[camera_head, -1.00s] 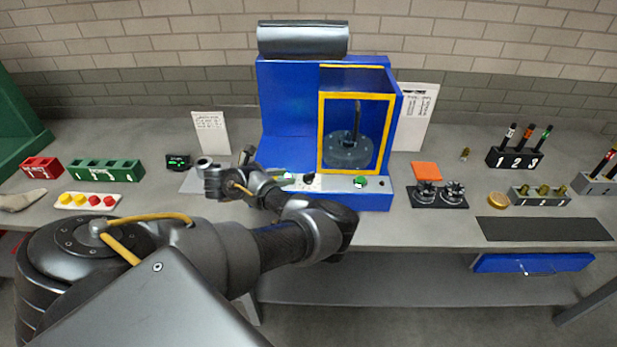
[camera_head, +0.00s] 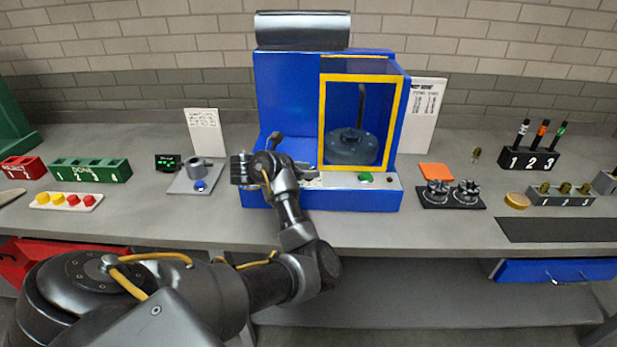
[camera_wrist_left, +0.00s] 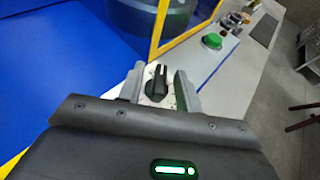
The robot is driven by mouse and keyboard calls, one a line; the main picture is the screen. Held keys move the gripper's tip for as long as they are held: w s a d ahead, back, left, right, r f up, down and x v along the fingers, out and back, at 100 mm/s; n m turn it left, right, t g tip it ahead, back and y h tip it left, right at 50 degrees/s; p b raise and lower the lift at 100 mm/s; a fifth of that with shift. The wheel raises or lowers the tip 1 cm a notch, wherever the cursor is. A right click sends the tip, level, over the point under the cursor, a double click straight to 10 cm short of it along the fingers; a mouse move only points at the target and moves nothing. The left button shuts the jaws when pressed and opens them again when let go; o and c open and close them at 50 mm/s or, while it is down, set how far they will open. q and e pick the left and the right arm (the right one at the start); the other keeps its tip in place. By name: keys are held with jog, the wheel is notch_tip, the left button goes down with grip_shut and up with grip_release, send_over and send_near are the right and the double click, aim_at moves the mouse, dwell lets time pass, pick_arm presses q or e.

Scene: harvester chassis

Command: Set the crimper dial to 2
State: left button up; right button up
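The blue crimper machine (camera_head: 285,100) with a yellow-framed window stands at the back middle of the bench. Its black dial (camera_wrist_left: 156,84) sits on the pale front panel and shows in the left wrist view. My left gripper (camera_head: 308,174) is at that panel. In the left wrist view the gripper (camera_wrist_left: 158,88) is open, with one finger on each side of the dial and small gaps beside the knob. The knob's ridge points roughly up in that view. The dial's numbers are too small to read, and the head view hides most of the dial.
A green button (camera_head: 365,177) sits right of the dial. Left of the machine are a grey fixture with a blue button (camera_head: 201,186) and a small display (camera_head: 168,163). Black gear-like parts (camera_head: 452,193) stand to the right. The bench front is mostly clear.

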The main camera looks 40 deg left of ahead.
pick_arm(q)
jog(key=shift+w+d+f, duration=0.2)
jog(key=shift+w, duration=0.3)
grip_shut()
